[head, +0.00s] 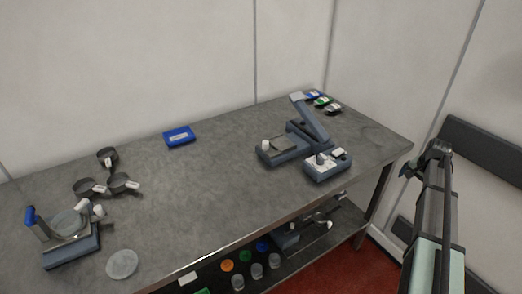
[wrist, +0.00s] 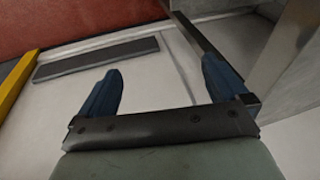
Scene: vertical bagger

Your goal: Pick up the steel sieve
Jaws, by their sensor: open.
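Several small dark round pans with pale handles or tags lie at the left of the steel table in the head view: one at the back (head: 106,155), one at the left (head: 84,187) and one at the right (head: 120,182). A pale round disc (head: 122,264) lies flat near the table's front left edge. I cannot tell for certain which of these is the steel sieve. My gripper (head: 424,160) is off the table's right end, far from them. In the wrist view its two blue fingers (wrist: 163,66) stand wide apart with nothing between them.
A blue-grey device (head: 70,254) stands at the table's left end. A blue box (head: 179,136) lies at the back. A machine with a raised arm (head: 312,120) and a small control box (head: 327,168) stand at the right. The table's middle (head: 220,190) is clear. A lower shelf holds jars (head: 256,270).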

